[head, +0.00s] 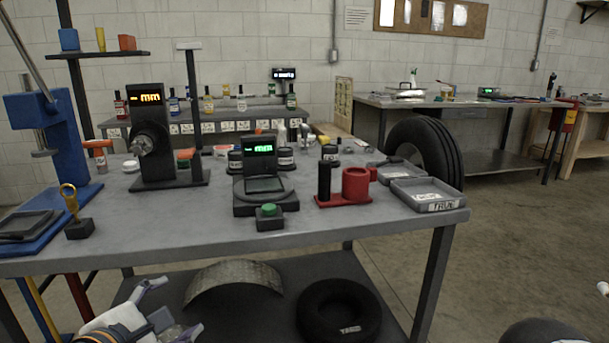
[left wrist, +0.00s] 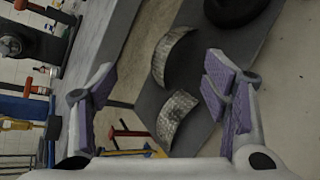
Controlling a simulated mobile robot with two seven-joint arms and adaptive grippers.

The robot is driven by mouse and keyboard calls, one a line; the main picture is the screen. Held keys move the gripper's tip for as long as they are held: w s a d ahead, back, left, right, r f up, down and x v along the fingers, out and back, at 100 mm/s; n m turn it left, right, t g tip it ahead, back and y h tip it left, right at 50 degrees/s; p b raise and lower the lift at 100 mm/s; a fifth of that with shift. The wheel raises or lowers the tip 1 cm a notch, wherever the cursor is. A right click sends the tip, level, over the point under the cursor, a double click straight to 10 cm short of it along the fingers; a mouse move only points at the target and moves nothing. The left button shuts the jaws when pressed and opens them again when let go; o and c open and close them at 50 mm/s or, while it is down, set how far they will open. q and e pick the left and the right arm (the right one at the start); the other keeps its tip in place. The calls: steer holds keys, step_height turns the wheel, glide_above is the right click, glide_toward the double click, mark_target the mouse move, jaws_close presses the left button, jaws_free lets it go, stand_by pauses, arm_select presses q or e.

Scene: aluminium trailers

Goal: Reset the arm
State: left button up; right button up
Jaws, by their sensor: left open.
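My left gripper (head: 170,312) is low at the bottom left of the head view, in front of the workbench (head: 345,222) and lower than its top. Its purple-padded fingers are spread, and nothing is between them. In the left wrist view the open left gripper (left wrist: 160,100) shows both fingers wide apart, with the lower shelf and curved metal pieces beyond. My right gripper does not show.
The bench carries a green-lit scale (head: 264,184), an orange-lit gauge (head: 150,95), a red holder (head: 356,186) and grey trays (head: 425,194). A curved metal sheet (head: 235,275) and a black tire (head: 339,311) lie on its lower shelf. Open floor (head: 510,240) lies right.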

arm_select(q)
steer(key=s+d+f+m+g+h+p, duration=0.1)
steer(key=s+d+f+m+g, duration=0.25)
steer(key=s+f+m, duration=0.4)
steer(key=s+d+f+m+g+h+p, duration=0.1)
steer(key=s+d+f+m+g, duration=0.25)
steer(key=s+f, duration=0.6)
steer(key=s+a+f+m+g+y, duration=0.1)
steer(key=s+m, duration=0.3)
steer(key=s, duration=0.4)
steer(key=s+a+f+m+g+y+p, duration=0.1)
steer(key=s+a+m+g, duration=0.3)
steer(key=s, duration=0.5)
steer(key=s+a+f+m+g+y+p, duration=0.1)
steer(key=s+a+m+g, duration=0.1)
steer(key=s, duration=0.7)
steer(key=m+g, duration=0.1)
steer(key=m, duration=0.1)
steer(key=shift+a+f+m+y, duration=0.15)
steer(key=shift+a+m+y, duration=0.15)
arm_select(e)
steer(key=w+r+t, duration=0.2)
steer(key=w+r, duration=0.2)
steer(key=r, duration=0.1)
arm_select(q)
steer(key=shift+w, duration=0.1)
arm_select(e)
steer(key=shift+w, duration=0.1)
